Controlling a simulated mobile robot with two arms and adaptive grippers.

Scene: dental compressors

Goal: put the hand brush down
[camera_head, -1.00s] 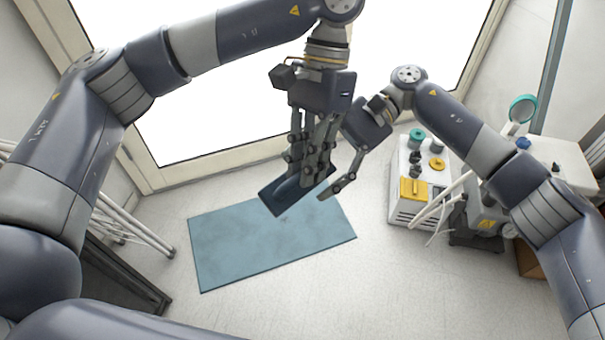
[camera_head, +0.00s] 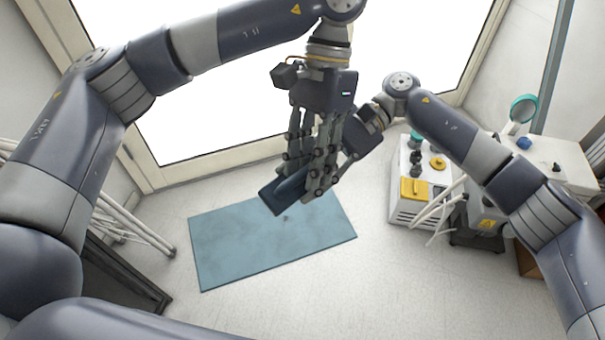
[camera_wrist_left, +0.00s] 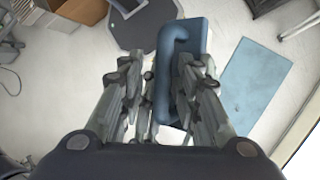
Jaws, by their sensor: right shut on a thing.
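The hand brush (camera_head: 273,201) is a dark blue flat block with a raised handle. It is held in the air above the blue mat (camera_head: 225,262). In the left wrist view the brush (camera_wrist_left: 183,38) points away from me, its handle between the fingers. My left gripper (camera_head: 308,185) hangs down around the handle, its fingers apart on either side. My right gripper (camera_head: 328,188) comes in from the right and is shut on the brush. Its fingertips are partly hidden behind the left fingers, so the exact grip is hard to see.
A white compressor unit (camera_head: 408,207) with a yellow part stands right of the mat. A white cabinet (camera_head: 560,160) with a teal round mirror is farther right. White tubes (camera_head: 130,225) and a dark frame stand at left. The floor around the mat is clear.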

